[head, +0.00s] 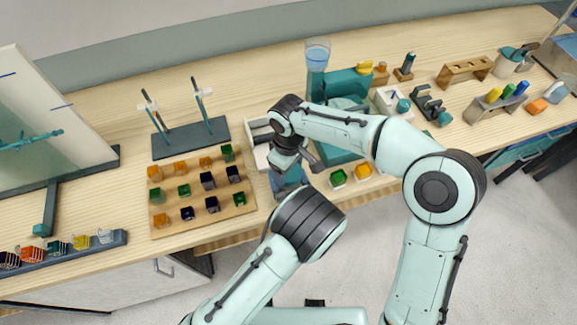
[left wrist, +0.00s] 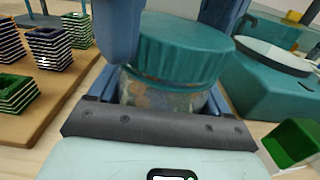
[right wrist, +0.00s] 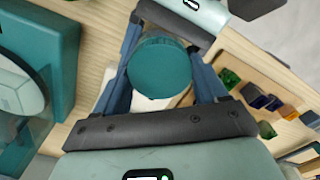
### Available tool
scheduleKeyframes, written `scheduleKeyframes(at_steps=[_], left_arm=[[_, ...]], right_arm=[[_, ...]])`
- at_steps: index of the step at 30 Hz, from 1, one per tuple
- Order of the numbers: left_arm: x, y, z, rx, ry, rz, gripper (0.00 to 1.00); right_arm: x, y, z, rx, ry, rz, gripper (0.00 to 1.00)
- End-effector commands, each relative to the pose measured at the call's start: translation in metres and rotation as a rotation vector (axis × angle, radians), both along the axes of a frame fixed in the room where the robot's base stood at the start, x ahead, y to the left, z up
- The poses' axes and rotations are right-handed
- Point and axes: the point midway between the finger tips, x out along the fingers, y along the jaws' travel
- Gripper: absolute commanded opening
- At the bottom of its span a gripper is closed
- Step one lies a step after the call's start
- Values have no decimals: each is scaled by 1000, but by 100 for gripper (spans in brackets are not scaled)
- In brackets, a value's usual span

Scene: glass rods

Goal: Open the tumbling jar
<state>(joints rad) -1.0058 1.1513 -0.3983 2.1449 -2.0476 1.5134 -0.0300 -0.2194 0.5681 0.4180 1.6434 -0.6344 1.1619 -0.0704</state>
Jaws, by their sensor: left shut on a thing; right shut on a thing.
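The tumbling jar has a ribbed teal lid (left wrist: 182,50) and a clear glass body (left wrist: 165,95) with speckled contents, seen in the left wrist view. The lid sits on the jar's top, and its flat face shows in the right wrist view (right wrist: 160,66). My left gripper (left wrist: 160,100) is shut on the glass body from the side. My right gripper (right wrist: 165,70) is shut on the lid from above, one blue finger on each side. In the head view my right gripper (head: 287,160) and arms mostly hide the jar.
A wooden board with several colored cubes (head: 246,207) lies left of the grippers. A dark stand with two upright rods (head: 188,140) is behind it. A teal device (head: 345,82) stands to the right, with green and yellow boxes (head: 338,178) in front.

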Motion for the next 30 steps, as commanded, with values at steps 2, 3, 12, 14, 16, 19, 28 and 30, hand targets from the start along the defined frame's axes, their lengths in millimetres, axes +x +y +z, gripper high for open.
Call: scheduleKeyframes(at_steps=[2,3,12,14,16,19,28,30], left_arm=[[0,-1,-1,0,2,-2,0],[0,-1,-1,0,2,-2,0],[0,0,-1,0,2,-2,0],[0,0,-1,0,2,-2,0],[0,0,-1,0,2,-2,0],[0,0,-1,0,2,-2,0],[0,0,-1,0,2,-1,0],[0,0,-1,0,2,-1,0]], right_arm=[[0,0,0,2,0,171,35],[0,1,1,2,0,261,35],[0,1,1,2,-1,944,35],[0,0,1,2,-1,1082,35],[0,0,1,1,-1,1242,35],[-1,0,1,1,0,1452,35],[-1,0,1,0,0,1714,35],[-1,0,1,0,0,1713,35]])
